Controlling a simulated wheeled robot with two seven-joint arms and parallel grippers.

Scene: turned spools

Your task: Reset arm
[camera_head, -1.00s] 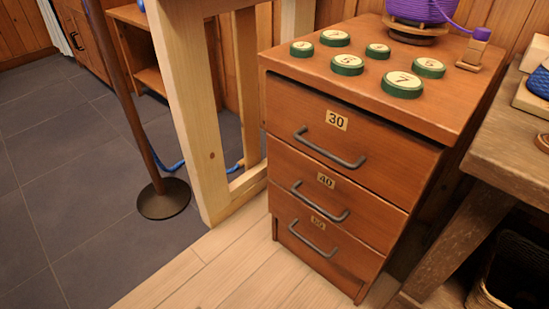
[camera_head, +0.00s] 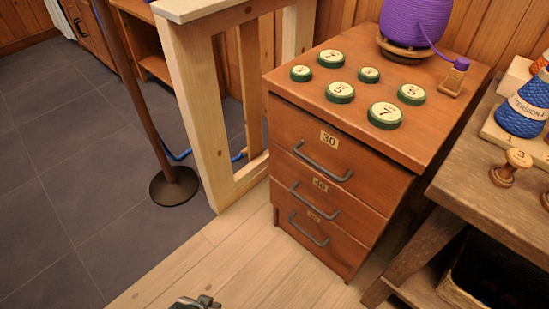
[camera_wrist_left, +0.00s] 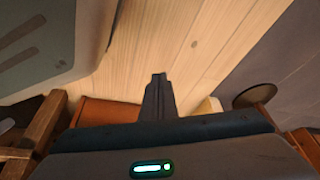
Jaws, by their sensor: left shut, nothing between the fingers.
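My left gripper (camera_head: 205,303) shows only as a small dark tip at the bottom edge of the head view, above the light plank floor. In the left wrist view its fingers (camera_wrist_left: 158,80) are together, with nothing between them. The wooden drawer cabinet (camera_head: 322,192) stands to its upper right in the head view, well apart from it. All three drawers look shut. My right gripper is in neither view now.
Several green numbered discs (camera_head: 384,115) and a purple spool (camera_head: 413,22) are on the cabinet top. A workbench (camera_head: 470,190) with a blue spool (camera_head: 522,112) is at right. A post on a round base (camera_head: 174,187) stands at left. The floor (camera_head: 205,265) in front is clear.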

